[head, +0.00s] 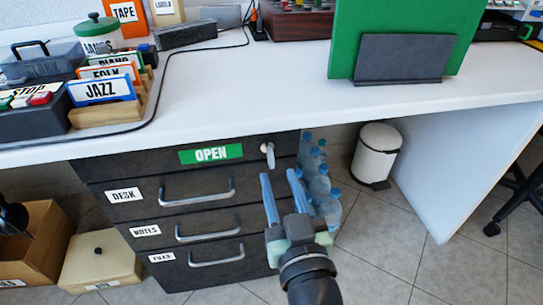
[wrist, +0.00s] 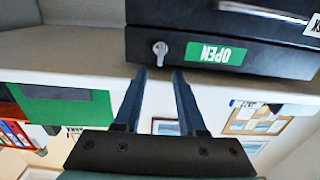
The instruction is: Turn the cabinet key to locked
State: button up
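The key (head: 268,152) is a light metal key in the lock at the top right of the dark drawer cabinet (head: 105,172). A green sign reading OPEN (head: 211,154) is beside it on the top panel. In the wrist view, which is upside down, the key (wrist: 160,50) and the OPEN sign (wrist: 217,54) also show. My gripper (head: 281,174) has its two blue-grey fingers apart with nothing between them. It is in front of the cabinet, just below and apart from the key. The fingers (wrist: 164,76) point toward the key in the wrist view.
The white desktop (head: 250,80) overhangs the cabinet just above the key. Drawer handles (head: 197,192) stick out below. Clear bottles (head: 316,180) and a white bin (head: 376,152) stand right of the cabinet. A green board (head: 400,18) stands on the desk.

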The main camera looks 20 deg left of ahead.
aim_at(272, 160)
jog(key=b+x, duration=0.1)
jog(key=x, duration=0.6)
jog(key=shift+w+a, duration=0.1)
jog(key=shift+w, duration=0.05)
grip_shut()
